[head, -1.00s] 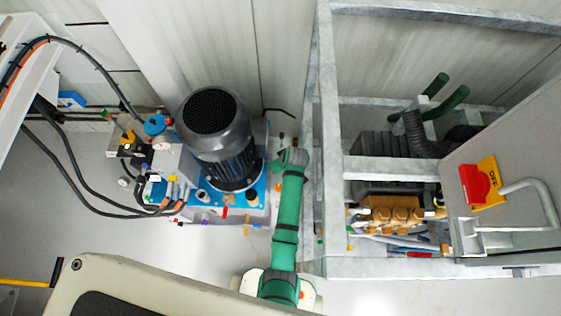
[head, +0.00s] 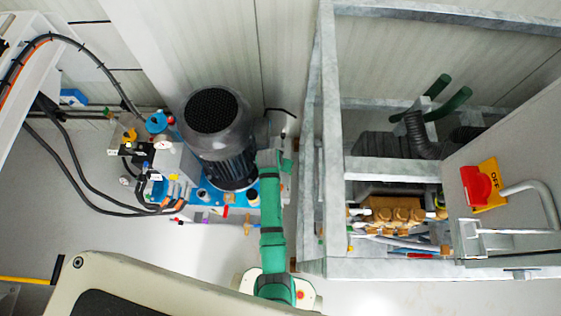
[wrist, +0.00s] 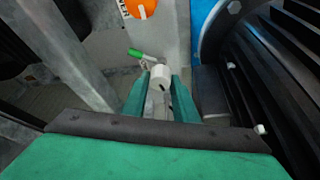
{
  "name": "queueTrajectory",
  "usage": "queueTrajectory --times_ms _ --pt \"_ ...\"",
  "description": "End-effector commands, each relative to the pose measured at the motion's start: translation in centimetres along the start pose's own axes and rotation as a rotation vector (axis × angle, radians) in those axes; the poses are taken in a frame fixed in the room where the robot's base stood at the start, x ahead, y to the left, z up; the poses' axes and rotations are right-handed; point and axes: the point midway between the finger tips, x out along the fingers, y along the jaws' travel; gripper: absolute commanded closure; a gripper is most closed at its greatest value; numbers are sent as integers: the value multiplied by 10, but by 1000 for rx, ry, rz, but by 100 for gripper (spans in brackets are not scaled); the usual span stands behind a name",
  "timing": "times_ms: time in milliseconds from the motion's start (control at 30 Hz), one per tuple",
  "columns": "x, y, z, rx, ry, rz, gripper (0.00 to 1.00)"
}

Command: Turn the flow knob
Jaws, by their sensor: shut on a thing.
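In the wrist view, a short white cylindrical knob (wrist: 160,77), which I take to be the flow knob, sits between the teal fingertips of my gripper (wrist: 160,88). The fingers are shut on it, one on each side. A small green-handled part (wrist: 136,53) is just beyond it, to the left. In the head view my green arm reaches up to the right side of the large dark motor. My gripper and the knob are hidden there.
The ribbed motor (head: 218,135) stands close on the right of my gripper in the wrist view (wrist: 270,80). The galvanized frame (head: 330,150) is just right of my arm in the head view. Open floor (head: 170,250) lies in front.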

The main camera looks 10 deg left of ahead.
Motion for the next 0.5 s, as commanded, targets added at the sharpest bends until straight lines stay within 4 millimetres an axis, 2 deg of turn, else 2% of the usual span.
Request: queueTrajectory --times_ms 200,500 --pt "0 0 1 105 -3 46 96" --pt "0 -1 1 167 -4 71 96"
